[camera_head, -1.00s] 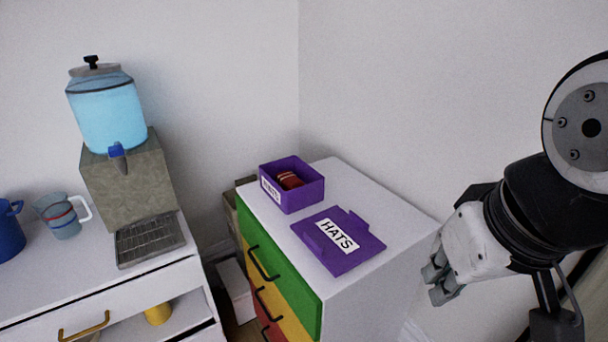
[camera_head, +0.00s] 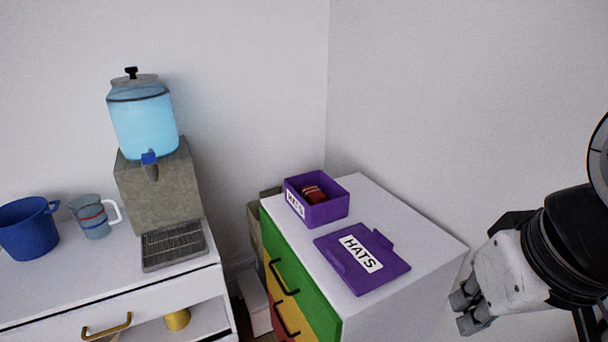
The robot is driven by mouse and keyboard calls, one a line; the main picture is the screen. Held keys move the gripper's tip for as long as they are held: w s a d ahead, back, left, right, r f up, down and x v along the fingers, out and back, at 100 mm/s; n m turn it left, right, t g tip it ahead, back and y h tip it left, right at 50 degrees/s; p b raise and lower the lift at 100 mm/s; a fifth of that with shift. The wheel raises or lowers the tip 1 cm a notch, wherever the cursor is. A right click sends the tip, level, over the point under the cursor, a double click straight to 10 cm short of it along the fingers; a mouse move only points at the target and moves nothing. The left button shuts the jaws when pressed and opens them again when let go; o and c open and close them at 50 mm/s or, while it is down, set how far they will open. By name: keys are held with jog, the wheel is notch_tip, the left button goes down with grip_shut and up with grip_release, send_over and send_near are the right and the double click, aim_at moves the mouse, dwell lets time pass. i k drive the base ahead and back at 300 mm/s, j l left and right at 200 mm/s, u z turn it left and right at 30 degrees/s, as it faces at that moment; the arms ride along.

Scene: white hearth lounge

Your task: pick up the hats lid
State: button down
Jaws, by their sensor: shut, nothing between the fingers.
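The purple hats lid (camera_head: 343,268), with a white HATS label, lies flat on top of the white cabinet (camera_head: 421,232). Tabs stand up at its edges. The open purple box (camera_head: 327,211) stands just behind it, with a red item (camera_head: 313,194) inside. My gripper (camera_head: 467,311) is at the lower right, to the right of the lid and apart from it. Its fingers are together and empty.
The cabinet has green, yellow and red drawers (camera_head: 297,297) with dark handles. At left, a white counter (camera_head: 60,300) bears a drinks dispenser (camera_head: 142,120), a drip tray (camera_head: 174,246), a clear jug (camera_head: 92,217) and a blue pot (camera_head: 28,230). Walls close the corner behind.

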aim_at(366, 260)
jog(key=k+j+z, duration=0.45)
jog(key=j, duration=0.15)
jog(key=k+j+z, duration=0.45)
jog(key=i+j, duration=0.05)
jog(key=i, duration=0.05)
